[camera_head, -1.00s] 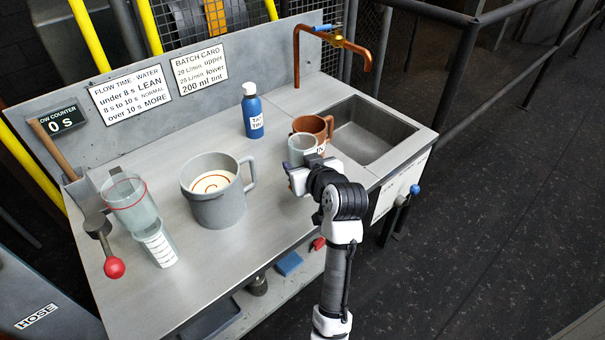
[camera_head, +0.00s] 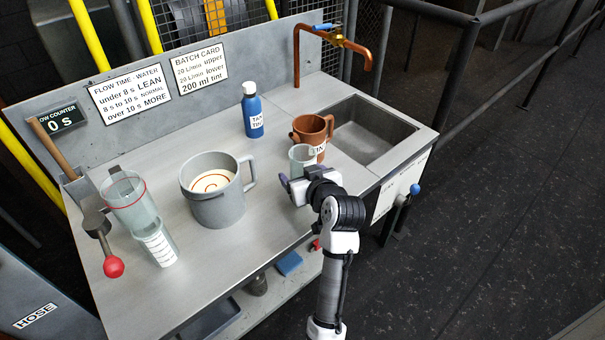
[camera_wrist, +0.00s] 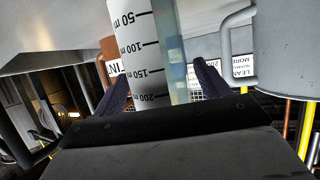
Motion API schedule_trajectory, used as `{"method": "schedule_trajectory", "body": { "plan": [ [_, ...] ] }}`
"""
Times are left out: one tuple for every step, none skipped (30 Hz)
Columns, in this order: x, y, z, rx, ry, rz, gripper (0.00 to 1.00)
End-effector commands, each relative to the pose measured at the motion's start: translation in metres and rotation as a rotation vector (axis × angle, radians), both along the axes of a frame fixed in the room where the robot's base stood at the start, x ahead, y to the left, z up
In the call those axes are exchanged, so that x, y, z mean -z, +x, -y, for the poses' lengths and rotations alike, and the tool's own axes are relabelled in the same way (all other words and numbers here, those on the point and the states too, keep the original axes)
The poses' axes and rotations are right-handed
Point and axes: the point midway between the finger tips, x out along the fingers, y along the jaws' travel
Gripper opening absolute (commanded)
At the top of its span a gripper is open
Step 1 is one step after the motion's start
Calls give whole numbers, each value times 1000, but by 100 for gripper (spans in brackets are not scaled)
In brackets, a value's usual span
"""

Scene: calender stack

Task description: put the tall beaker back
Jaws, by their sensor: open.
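A clear, graduated tall beaker (camera_head: 301,158) is upright at the right part of the bench, just in front of the brown jug. Its base is hidden behind my gripper in the head view. In the wrist view the beaker (camera_wrist: 146,50) shows its black scale marks and lies between the two dark fingers. My gripper (camera_head: 290,184) is open around the beaker, one finger on each side; whether either finger touches it I cannot tell. The wrist view shows my gripper (camera_wrist: 160,88) from behind. A second clear beaker with scale marks (camera_head: 158,246) stands at the bench's left front.
The brown jug (camera_head: 312,130) stands close behind the beaker, next to the sink (camera_head: 372,135). A grey mug (camera_head: 215,200) stands left of my gripper. A blue bottle (camera_head: 252,112) is at the back. A red-ringed clear vessel (camera_head: 130,200) and red-knobbed lever (camera_head: 113,266) are far left.

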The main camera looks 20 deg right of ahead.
Motion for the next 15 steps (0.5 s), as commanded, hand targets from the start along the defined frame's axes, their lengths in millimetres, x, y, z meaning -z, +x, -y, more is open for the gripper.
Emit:
{"method": "schedule_trajectory", "body": {
  "plan": [
    [0, 0, 0, 0, 0, 0, 75],
    [-1, 0, 0, 0, 0, 0, 75],
    [-2, 0, 0, 0, 0, 0, 75],
    [-4, 0, 0, 1, 0, 0, 75],
    [-7, 0, 0, 1, 0, 0, 75],
    [-5, -5, 1, 2, -1, 2, 75],
    [-7, -9, 1, 3, -1, 3, 75],
    [-8, -13, 1, 3, -1, 3, 75],
    [-11, -20, 1, 1, -2, 4, 75],
    [-13, -26, 1, 2, -2, 3, 75],
    [-16, -32, 2, 2, -2, 5, 75],
    [-19, -40, 2, 3, -2, 4, 75],
    [-21, -47, 2, 1, -2, 3, 75],
    [-25, -53, 2, 3, -2, 4, 75],
    [-28, -61, 3, 3, -1, 3, 75]
  ]
}}
